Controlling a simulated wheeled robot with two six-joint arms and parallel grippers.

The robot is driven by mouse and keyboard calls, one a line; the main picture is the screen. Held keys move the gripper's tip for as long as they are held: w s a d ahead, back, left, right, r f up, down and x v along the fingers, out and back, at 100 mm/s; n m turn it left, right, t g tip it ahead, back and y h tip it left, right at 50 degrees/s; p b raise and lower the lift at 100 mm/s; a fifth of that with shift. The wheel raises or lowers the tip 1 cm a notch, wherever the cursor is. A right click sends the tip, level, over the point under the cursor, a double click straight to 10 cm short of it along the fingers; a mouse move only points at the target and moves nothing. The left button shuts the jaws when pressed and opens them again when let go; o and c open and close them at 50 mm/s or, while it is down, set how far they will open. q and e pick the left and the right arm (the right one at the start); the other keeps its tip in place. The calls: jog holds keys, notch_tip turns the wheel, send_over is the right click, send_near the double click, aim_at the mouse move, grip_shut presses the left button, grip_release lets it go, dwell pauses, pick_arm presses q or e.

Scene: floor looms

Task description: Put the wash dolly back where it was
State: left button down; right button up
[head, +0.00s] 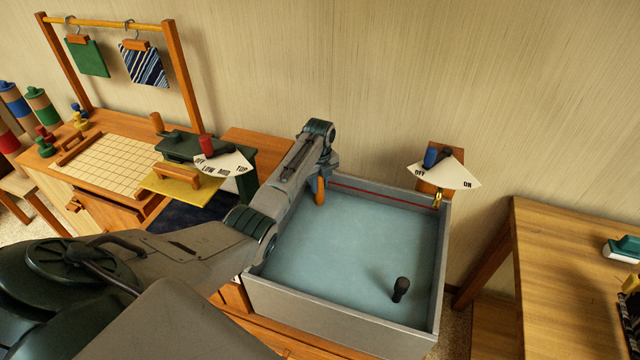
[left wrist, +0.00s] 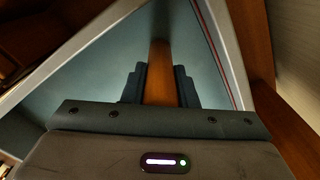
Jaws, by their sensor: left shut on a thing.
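The wash dolly, seen as an orange-brown wooden stick (head: 320,192), is at the back left of the grey basin (head: 342,322) with a blue-green inside. My left gripper (head: 321,176) is over that corner, its jaws mostly hidden by the arm. In the left wrist view the wooden stick (left wrist: 160,72) stands between the two dark fingers (left wrist: 160,88), which are shut on it. Its lower end is hard to make out, so I cannot tell whether it touches the basin floor. My right gripper is out of view.
A black knobbed peg (head: 400,288) stands in the basin's front right. An OFF/ON dial with a blue lever (head: 430,158) is behind the basin. A wooden table (head: 570,260) is right.

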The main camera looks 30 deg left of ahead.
pick_arm(q)
jog(key=c, duration=1.4)
grip_release()
jog(key=shift+o, duration=1.3)
jog(key=shift+d, duration=0.1)
jog(key=shift+w+d, duration=0.1)
jog(key=shift+r, duration=0.2)
notch_tip(320, 180, up, 10)
jog(key=b, duration=0.3)
jog(key=shift+r, duration=0.9)
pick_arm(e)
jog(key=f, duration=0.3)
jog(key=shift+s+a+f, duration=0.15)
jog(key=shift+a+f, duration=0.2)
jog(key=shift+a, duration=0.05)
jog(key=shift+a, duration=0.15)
